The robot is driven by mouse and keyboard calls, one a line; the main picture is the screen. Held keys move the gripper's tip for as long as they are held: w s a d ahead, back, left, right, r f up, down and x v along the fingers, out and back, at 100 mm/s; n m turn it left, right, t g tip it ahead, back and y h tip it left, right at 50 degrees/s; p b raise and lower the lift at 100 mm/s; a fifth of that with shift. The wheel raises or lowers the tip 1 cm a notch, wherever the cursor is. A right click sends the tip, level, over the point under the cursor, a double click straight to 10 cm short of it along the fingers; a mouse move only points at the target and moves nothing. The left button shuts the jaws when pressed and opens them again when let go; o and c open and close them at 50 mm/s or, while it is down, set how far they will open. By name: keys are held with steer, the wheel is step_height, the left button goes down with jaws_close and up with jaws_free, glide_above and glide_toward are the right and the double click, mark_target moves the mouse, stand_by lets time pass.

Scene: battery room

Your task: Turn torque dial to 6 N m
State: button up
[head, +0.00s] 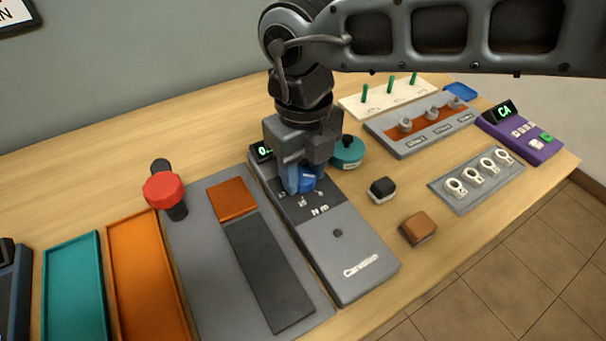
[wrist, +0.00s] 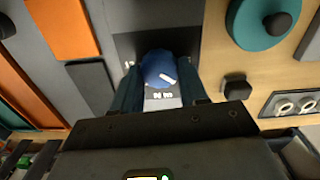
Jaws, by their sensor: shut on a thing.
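The torque dial is a blue knob (head: 307,182) on a dark grey panel (head: 343,262) with "N m" printed below it. In the wrist view the blue knob (wrist: 158,69) shows a white pointer mark aimed toward the lower right. My gripper (head: 303,183) points down at the knob, and its fingers are shut on it, one on each side; it also shows in the wrist view (wrist: 160,92). A small display (head: 262,151) at the panel's back end is partly hidden by my gripper; only a green "0." can be read. Most scale marks are hidden.
A teal round knob (head: 347,151) stands close right of my gripper. A red knob (head: 163,190) and an orange block (head: 232,198) are to the left. A black block (head: 382,189) and a brown block (head: 418,228) lie right. Switch panels (head: 421,126) stand farther back.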

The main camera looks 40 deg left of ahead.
mark_target(304, 175)
steer(key=n+b, duration=0.2)
steer(key=n, duration=0.2)
steer(key=shift+w, duration=0.1)
steer(key=shift+n+b, duration=0.5)
steer(key=shift+n, duration=1.3)
steer(key=shift+a+r, duration=0.1)
steer(key=o, duration=1.1)
steer(key=shift+c, duration=0.2)
steer(key=shift+r, duration=3.85)
